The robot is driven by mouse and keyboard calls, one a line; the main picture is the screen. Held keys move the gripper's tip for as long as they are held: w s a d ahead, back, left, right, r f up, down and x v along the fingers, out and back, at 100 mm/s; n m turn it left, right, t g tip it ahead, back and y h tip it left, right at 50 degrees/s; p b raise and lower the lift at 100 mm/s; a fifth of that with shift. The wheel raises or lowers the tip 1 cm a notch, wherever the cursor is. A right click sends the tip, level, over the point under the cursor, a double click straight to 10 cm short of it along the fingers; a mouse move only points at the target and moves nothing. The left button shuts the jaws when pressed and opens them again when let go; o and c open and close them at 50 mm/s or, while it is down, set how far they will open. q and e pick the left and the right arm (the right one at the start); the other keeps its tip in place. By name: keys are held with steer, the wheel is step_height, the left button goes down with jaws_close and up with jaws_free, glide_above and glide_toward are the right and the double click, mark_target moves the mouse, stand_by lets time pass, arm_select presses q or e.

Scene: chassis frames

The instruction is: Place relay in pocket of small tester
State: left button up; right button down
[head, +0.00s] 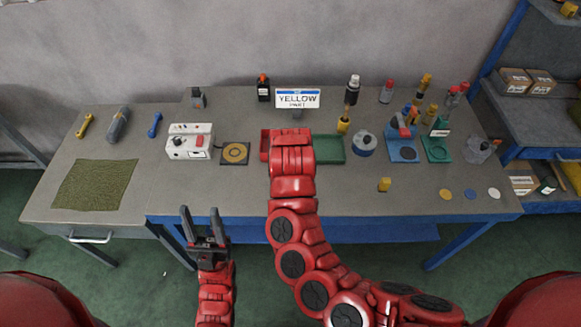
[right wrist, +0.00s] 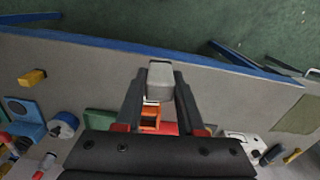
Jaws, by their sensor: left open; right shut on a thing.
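My right gripper (right wrist: 160,84) is shut on the relay, a small pale grey block (right wrist: 159,74), held between the fingertips in the right wrist view. In the head view my right arm hides both gripper and relay, over the red tray. The small tester, a white box (head: 189,143) with a dark knob and red parts on top, stands left of that arm. It also shows in the right wrist view (right wrist: 242,146). Its pocket is too small to make out. My left gripper (head: 205,232) is open and empty, low in front of the table edge.
A dark square plate with a yellow ring (head: 235,153) lies just right of the tester. The red tray (head: 264,147) and green tray (head: 328,149) lie near my right arm. A green mat (head: 95,184) is at left.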

steer(key=shift+s+d, duration=0.1)
steer(key=shift+s, duration=0.25)
steer(key=shift+w+d, duration=0.1)
steer(key=shift+w, duration=0.1)
steer(key=w+b, duration=0.2)
steer(key=w, duration=0.2)
steer(key=w+f+b, duration=0.1)
steer(key=w+b, duration=0.1)
steer(key=w, duration=0.2)
steer(key=w+b, duration=0.2)
steer(key=w, duration=0.3)
steer(key=shift+f+b, duration=0.4)
steer(key=shift+w+f+b, duration=0.3)
steer(key=shift+b, duration=0.45)
steer(key=shift+w+r+b, duration=0.1)
steer(key=shift+w+b, duration=0.25)
steer(key=shift+b, duration=0.25)
steer(key=w+b, duration=0.1)
steer(key=b, duration=0.3)
step_height(320, 180, down, 3)
steer(key=shift+r, duration=0.1)
steer(key=shift+w+f, duration=0.1)
steer(key=shift+f, duration=0.1)
